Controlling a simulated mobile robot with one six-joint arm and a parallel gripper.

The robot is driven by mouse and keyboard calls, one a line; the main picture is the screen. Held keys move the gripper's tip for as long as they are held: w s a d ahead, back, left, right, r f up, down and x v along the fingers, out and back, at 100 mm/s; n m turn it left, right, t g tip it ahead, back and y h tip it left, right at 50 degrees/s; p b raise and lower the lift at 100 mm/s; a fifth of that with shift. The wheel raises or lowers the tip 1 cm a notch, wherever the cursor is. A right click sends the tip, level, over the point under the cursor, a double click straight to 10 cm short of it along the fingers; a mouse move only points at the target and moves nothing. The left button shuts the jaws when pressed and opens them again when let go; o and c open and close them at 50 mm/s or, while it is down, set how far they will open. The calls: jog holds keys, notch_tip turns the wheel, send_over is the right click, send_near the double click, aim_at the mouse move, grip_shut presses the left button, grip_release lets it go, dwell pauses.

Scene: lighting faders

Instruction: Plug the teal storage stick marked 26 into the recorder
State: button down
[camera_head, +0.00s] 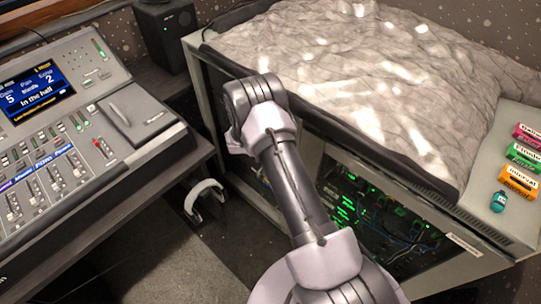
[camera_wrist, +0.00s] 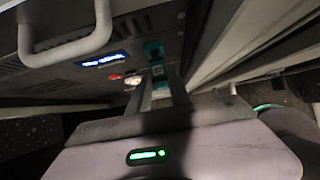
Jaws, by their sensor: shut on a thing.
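In the wrist view my gripper (camera_wrist: 160,88) is shut on a small teal stick (camera_wrist: 154,50), which has a pale mark too small to read. The stick points away from my fingers toward a dark grey panel (camera_wrist: 75,75). This panel carries a lit blue display (camera_wrist: 104,60) and small white and red lights, and may be the recorder. I cannot tell whether the stick's tip touches the panel or sits in a slot. In the head view my gripper and the held stick are hidden behind my arm.
A white handle (camera_wrist: 70,45) juts from the panel, left of the stick. In the head view a mixing desk (camera_head: 120,85) stands left, and a rack cabinet (camera_head: 465,265) right. Orange (camera_head: 518,184), green and pink boxes and a small teal object (camera_head: 499,201) rest on its top.

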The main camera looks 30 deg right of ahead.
jog(key=shift+d, duration=0.1)
dwell(0.3)
jog(key=shift+w+d, duration=0.15)
jog(key=shift+d, duration=0.15)
jog(key=shift+w+d+r, duration=0.1)
jog(key=shift+d, duration=0.1)
dwell(0.8)
jog(key=c, duration=1.1)
grip_release()
jog(key=shift+d, duration=0.15)
